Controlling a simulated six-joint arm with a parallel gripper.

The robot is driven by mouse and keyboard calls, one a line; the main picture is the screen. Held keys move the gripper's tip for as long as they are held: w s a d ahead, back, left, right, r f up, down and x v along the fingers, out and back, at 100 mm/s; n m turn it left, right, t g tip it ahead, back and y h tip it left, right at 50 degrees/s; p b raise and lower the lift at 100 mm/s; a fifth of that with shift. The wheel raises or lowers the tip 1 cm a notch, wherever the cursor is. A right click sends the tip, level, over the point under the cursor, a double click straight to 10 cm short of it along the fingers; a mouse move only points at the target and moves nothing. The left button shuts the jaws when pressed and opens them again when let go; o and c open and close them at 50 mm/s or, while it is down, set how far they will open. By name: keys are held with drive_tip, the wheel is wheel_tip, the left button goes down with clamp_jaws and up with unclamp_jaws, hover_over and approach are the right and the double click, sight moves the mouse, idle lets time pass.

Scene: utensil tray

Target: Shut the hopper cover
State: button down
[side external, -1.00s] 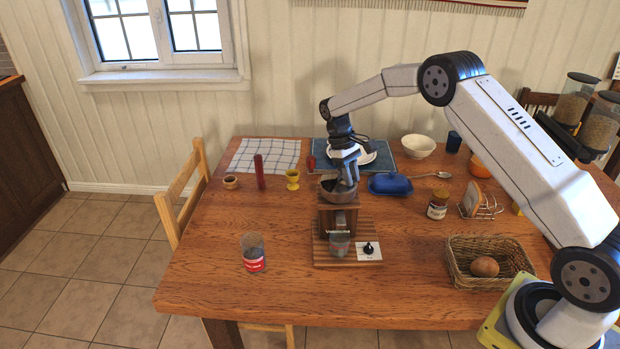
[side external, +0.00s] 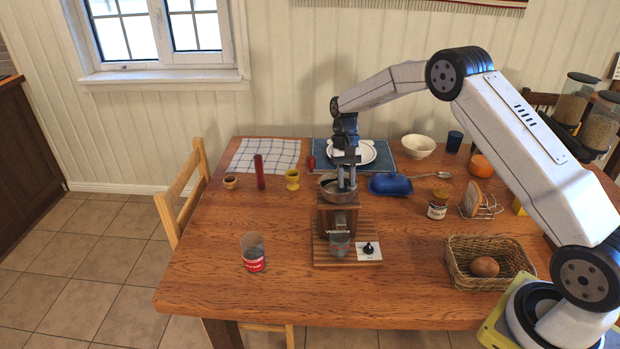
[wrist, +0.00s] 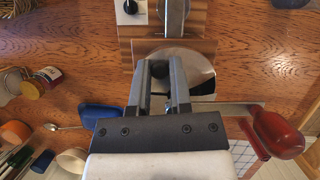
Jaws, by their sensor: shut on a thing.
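The coffee grinder (side external: 338,221) stands upright on a slatted wooden board, with a round metal hopper (side external: 327,193) on top. In the wrist view a pale metal cover surface (wrist: 197,62) spans part of the hopper, and a dark gap shows near its lower right edge. My gripper (side external: 346,185) points down at the hopper from above; it also shows in the wrist view (wrist: 160,66). Its fingers are shut on a part of the hopper cover, mostly hidden between them. A crank arm with a red knob (wrist: 278,132) reaches out beside the hopper.
A blue butter dish (side external: 390,184) is close to the right of the grinder.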

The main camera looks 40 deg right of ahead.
drive_tip(key=m, duration=0.1)
drive_tip(key=a+m+t, duration=0.1)
drive_tip(key=m, duration=0.1)
drive_tip(key=m+y, duration=0.1)
drive_tip(key=shift+w+a+m, duration=0.15)
drive_tip(key=shift+w+m, duration=0.15)
drive_tip(key=shift+m, duration=0.1)
drive_tip(key=shift+t, duration=0.3)
drive_tip(key=c, duration=0.8)
unclamp_jaws()
drive_tip(key=shift+r, duration=0.1)
drive_tip(key=shift+v, duration=3.85)
